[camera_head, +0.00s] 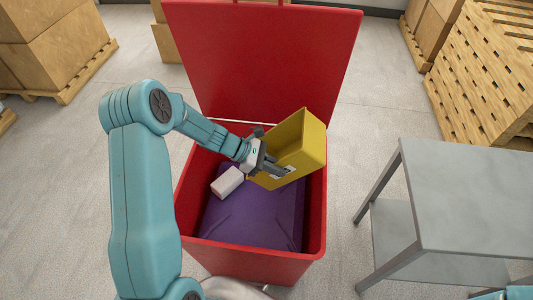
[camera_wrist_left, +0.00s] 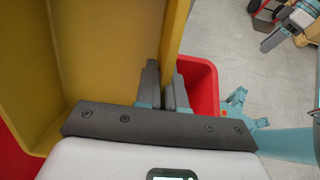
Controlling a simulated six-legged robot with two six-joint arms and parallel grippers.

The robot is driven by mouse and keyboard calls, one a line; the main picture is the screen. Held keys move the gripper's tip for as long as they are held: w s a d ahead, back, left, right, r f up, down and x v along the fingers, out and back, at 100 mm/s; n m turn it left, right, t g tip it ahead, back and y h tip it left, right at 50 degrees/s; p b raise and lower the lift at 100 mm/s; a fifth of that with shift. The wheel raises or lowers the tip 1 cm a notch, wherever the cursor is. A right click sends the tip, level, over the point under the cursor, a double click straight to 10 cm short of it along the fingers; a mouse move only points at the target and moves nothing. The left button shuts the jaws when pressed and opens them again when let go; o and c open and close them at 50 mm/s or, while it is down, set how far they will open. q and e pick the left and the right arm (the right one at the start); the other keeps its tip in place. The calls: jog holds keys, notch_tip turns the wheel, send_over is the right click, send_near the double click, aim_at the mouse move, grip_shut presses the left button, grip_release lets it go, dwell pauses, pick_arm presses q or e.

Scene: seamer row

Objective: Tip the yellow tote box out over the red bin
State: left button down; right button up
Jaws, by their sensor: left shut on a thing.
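The yellow tote box (camera_head: 312,143) is held tilted over the back right part of the open red bin (camera_head: 250,262). My left gripper (camera_head: 275,168) is shut on a wall of the tote. The left wrist view shows the fingers (camera_wrist_left: 167,88) pinching the tote's yellow wall (camera_wrist_left: 95,45); the part of its inside seen there looks empty. A small white box (camera_head: 228,182) lies in the bin on a purple bulging surface (camera_head: 255,220). What lies under the tote is hidden.
The bin's red lid (camera_head: 265,60) stands open behind it. A grey table (camera_head: 475,195) stands to the right, its top clear where visible. Wooden pallets (camera_head: 485,75) and cardboard boxes (camera_head: 50,45) stand at the back. Floor is free between bin and table.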

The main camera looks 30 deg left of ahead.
aim_at(285, 183)
pick_arm(q)
jog(key=f+g+y+p, duration=0.1)
jog(key=p, duration=0.2)
jog(key=d+f+y+p, duration=0.1)
jog(key=f+y+p, duration=0.1)
jog(key=w+d+f+g+y+p, duration=0.1)
jog(key=y+p, duration=0.1)
jog(key=p, duration=0.1)
jog(key=shift+d+f+g+p, duration=0.15)
jog(key=shift+f+g+p, duration=0.15)
jog(key=shift+f+p, duration=0.1)
jog(key=shift+f+y+b, duration=0.3)
jog(key=shift+f+b, duration=0.1)
jog(key=shift+f, duration=0.25)
jog(key=shift+w+d+f+g+y, duration=0.15)
jog(key=shift+f+g+y, duration=0.1)
jog(key=shift+f+y, duration=0.35)
jog(key=shift+w+d+f+g+y, duration=0.1)
jog(key=shift+f+g+y, duration=0.15)
jog(key=shift+f+y, duration=0.3)
jog(key=shift+f+b, duration=0.35)
jog(key=shift+b, duration=0.05)
jog(key=shift+f+g+y, duration=0.3)
jog(key=shift+y, duration=0.15)
jog(key=shift+m, duration=0.3)
